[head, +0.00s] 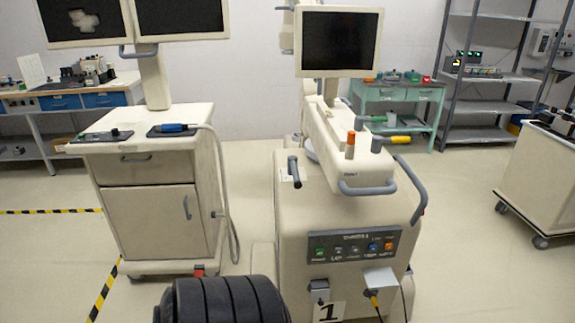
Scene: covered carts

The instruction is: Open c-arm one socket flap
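The c-arm cart (300,245), a cream cabinet marked with a black "1" (326,312), stands in the middle of the head view. Low on its front left is a small dark grey socket cover (319,286), which looks down against the face, though its exact state is too small to tell. To its right, a light flap (380,277) sticks out above a yellow plug (373,298) with a cable. A control panel (352,247) with coloured buttons is above both. Neither gripper can be made out; a black ribbed part of mine is at the bottom, left of the cart front.
A monitor cart (150,200) with a hanging grey cable stands to the left, and a cream cart (541,175) to the right. A green table (397,94) and shelves (492,77) are behind. Floor (470,265) is open right of the c-arm cart.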

